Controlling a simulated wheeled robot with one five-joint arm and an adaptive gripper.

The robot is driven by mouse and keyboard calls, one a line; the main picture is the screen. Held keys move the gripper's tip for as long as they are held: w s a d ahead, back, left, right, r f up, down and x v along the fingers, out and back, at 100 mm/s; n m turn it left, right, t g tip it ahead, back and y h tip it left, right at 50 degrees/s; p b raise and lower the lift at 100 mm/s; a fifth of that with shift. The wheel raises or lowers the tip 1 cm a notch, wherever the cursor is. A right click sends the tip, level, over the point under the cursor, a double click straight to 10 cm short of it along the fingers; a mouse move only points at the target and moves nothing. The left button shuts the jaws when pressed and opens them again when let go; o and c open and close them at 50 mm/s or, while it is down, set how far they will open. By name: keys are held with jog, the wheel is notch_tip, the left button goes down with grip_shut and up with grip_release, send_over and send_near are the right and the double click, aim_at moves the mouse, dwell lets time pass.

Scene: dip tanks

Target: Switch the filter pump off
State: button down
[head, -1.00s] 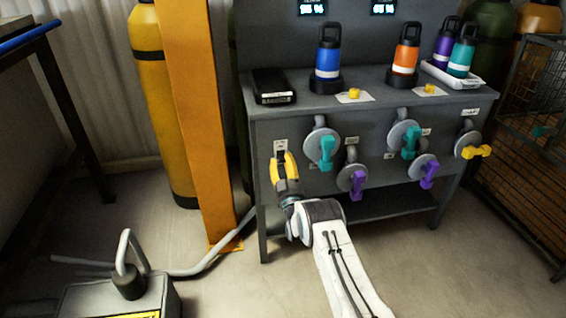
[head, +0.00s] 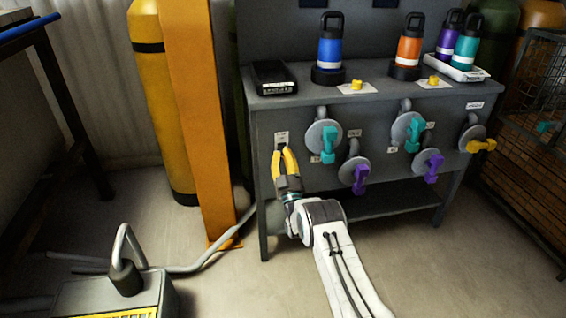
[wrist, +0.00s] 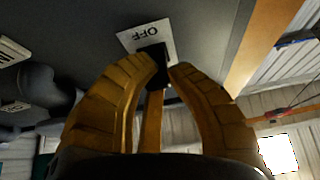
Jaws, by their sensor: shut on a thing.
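A white switch plate (head: 282,137) is on the left end of the grey bench front. In the wrist view, the plate (wrist: 146,37) reads OFF, upside down in that picture. A small black switch lever (wrist: 153,53) stands out from the plate. My gripper (head: 283,150) is at the switch in the head view. In the wrist view, the yellow fingers of my gripper (wrist: 160,68) are closed around the lever's sides, just in front of the OFF mark. The fingers hide part of the lever.
Valves with teal, purple and yellow handles, including a teal one (head: 327,157), line the bench front (head: 390,185) right of my gripper. Bottles stand on top. An orange post (head: 200,120) is close on the left. A grey box with a hose (head: 125,290) sits on the floor.

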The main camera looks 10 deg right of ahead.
jog(key=shift+d+f+t+b, duration=0.25)
jog(key=shift+f+t+b, duration=0.3)
jog(key=shift+b, duration=1.55)
jog(key=shift+w+r+t+b, duration=0.1)
jog(key=shift+r+t+b, duration=0.25)
jog(key=shift+b, duration=0.35)
jog(key=c, duration=1.5)
grip_release()
jog(key=shift+d, duration=0.15)
jog(key=o, duration=0.4)
jog(key=shift+o, duration=0.2)
jog(key=shift+a+f, duration=0.1)
jog(key=shift+a, duration=0.15)
jog(key=v, duration=1.2)
